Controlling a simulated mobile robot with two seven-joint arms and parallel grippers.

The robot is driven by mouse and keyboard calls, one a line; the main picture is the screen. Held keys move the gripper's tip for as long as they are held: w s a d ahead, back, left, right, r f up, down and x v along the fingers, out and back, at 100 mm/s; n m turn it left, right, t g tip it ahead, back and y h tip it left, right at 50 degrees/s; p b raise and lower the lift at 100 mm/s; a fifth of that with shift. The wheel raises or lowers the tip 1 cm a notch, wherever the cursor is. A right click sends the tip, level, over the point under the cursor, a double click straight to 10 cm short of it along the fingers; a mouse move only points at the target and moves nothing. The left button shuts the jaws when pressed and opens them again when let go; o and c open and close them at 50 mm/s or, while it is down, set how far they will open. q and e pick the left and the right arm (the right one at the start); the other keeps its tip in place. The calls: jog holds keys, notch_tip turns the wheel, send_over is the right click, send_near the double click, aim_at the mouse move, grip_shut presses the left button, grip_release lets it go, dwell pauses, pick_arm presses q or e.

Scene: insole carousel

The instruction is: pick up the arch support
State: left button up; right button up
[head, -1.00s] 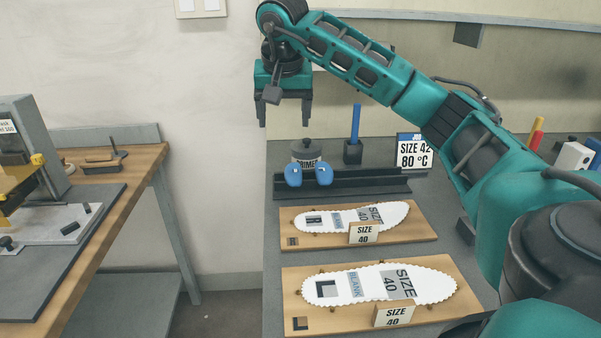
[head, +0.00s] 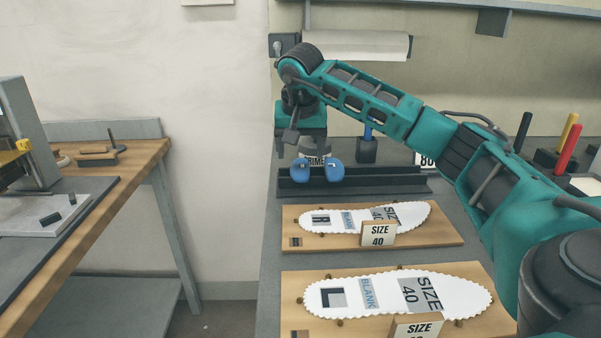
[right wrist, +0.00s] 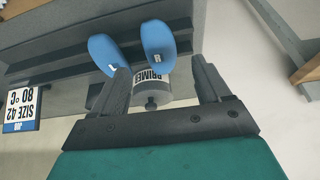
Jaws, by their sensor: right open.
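Two blue arch supports stand side by side on a dark stepped rack (head: 395,184): a left one (head: 301,171) and a right one (head: 334,172). In the right wrist view they carry the letters L (right wrist: 108,52) and R (right wrist: 158,45). My right gripper (head: 302,152) is open and points down, just behind and above the supports. In the right wrist view its fingers (right wrist: 158,72) are apart with no support between them; the supports lie beyond the fingertips. My left gripper is not in view.
A primer jar (right wrist: 150,88) stands behind the rack, close to my right fingers and partly hidden in the head view. A dark block with a blue rod (head: 367,150) is to its right. Two boards with white insole blanks (head: 365,217) (head: 455,295) lie in front.

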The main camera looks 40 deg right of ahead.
jog(key=b+x, duration=0.1)
jog(key=x, duration=0.4)
jog(key=shift+w+d, duration=0.1)
jog(key=shift+w, duration=0.1)
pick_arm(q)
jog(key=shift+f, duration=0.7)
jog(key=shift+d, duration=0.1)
pick_arm(e)
jog(key=shift+c, duration=0.2)
jog(key=c, duration=1.1)
jog(key=shift+o, duration=0.2)
jog(key=shift+r, duration=0.15)
notch_tip(320, 180, up, 15)
jog(key=p, duration=0.4)
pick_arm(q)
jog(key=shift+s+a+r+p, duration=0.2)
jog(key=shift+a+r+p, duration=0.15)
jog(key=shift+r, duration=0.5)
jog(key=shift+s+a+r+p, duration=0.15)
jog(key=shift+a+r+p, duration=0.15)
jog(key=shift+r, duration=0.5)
pick_arm(e)
notch_tip(320, 180, up, 5)
send_over(300, 167)
jog(key=shift+s+a, duration=0.25)
jog(key=shift+a, duration=0.05)
